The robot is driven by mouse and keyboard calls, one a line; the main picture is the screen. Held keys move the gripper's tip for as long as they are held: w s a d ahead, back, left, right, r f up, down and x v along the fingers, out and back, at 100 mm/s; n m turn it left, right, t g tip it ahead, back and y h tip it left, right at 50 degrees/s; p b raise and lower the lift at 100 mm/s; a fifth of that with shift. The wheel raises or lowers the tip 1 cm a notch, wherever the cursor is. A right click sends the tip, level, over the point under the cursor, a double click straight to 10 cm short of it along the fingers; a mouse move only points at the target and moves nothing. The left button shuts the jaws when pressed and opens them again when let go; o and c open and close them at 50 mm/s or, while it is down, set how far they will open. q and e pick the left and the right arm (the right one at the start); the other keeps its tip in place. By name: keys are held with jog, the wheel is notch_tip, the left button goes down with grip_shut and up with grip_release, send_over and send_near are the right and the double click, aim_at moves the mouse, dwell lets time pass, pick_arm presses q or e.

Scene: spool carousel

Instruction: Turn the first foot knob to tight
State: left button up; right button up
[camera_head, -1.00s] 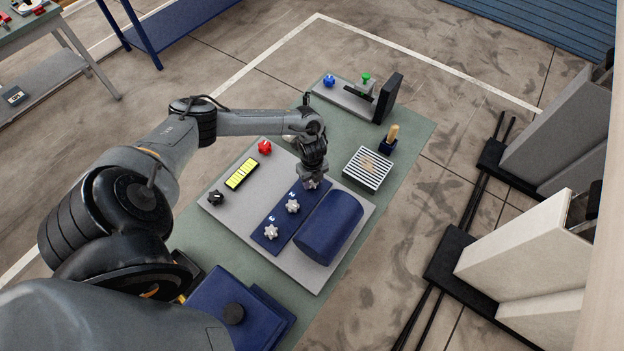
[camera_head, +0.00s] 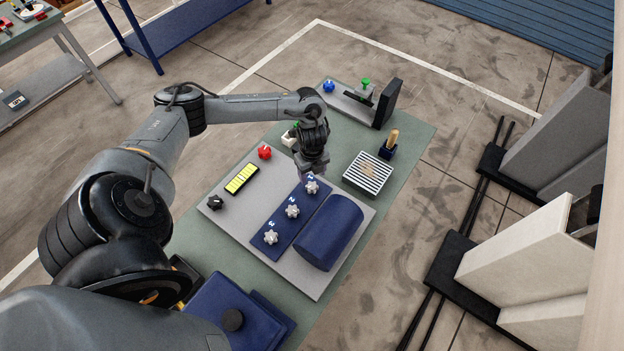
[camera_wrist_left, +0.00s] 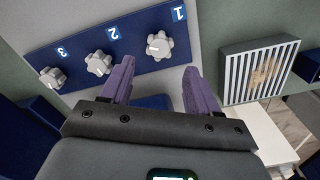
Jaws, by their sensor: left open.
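The first foot knob (camera_head: 311,187) is a light grey lobed knob beside the label 1 at the far end of the blue knob strip (camera_head: 281,224). In the left wrist view the first knob (camera_wrist_left: 159,46) shows a white mark on its face. Knob 2 (camera_head: 292,211) and knob 3 (camera_head: 270,237) sit nearer on the strip. My left gripper (camera_wrist_left: 157,74) is open and empty, with its purple fingers apart. The first knob appears just beyond the gap between the fingertips, not clasped. My right gripper is not in view.
A dark blue rounded block (camera_head: 330,232) lies beside the strip. A striped grille box (camera_head: 367,173) stands right of the gripper. A red knob (camera_head: 264,152), a black knob (camera_head: 215,202) and a yellow gauge (camera_head: 242,176) sit on the grey plate's left side.

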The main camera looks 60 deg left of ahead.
pick_arm(q)
jog(key=shift+r, duration=1.45)
